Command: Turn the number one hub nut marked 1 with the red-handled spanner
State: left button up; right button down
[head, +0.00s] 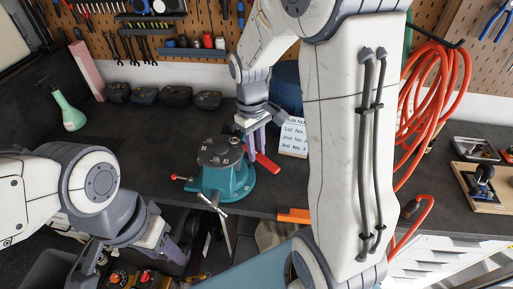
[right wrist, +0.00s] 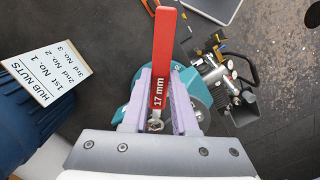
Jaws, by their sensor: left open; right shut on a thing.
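The red-handled spanner (right wrist: 162,62), marked 17 mm, is between the fingers of my right gripper (right wrist: 158,112), which is shut on it. Its metal end (right wrist: 155,125) points back toward the gripper's base. In the head view the red handle (head: 266,163) sticks out to the right, beside the hub. The teal hub stand (head: 235,185) has a dark round top (head: 219,152) with small nuts; their numbers are too small to read. My right gripper (head: 252,145) is at the hub's right edge; I cannot tell whether the spanner touches a nut. My left gripper (head: 165,245) is open and empty, left of the hub.
A card (head: 293,137) lists hub nuts: 1st No. 1, 2nd No. 2, 3rd No. 3. A blue cylinder (head: 287,85) stands behind it. A red hose (head: 430,105) hangs right.

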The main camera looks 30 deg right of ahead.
jog(key=shift+f, duration=0.45)
jog(key=shift+s+a+m, duration=0.15)
jog(key=shift+a+m, duration=0.75)
jog(key=shift+m, duration=0.3)
jog(key=shift+a+m+y, duration=0.3)
jog(key=shift+a+m, duration=0.6)
jog(key=shift+m, duration=0.2)
jog(key=shift+a, duration=0.1)
jog(key=shift+w+a+m+p, duration=0.25)
jog(key=shift+a+m+p, duration=0.45)
jog(key=shift+m, duration=0.5)
jog(key=shift+a, duration=0.15)
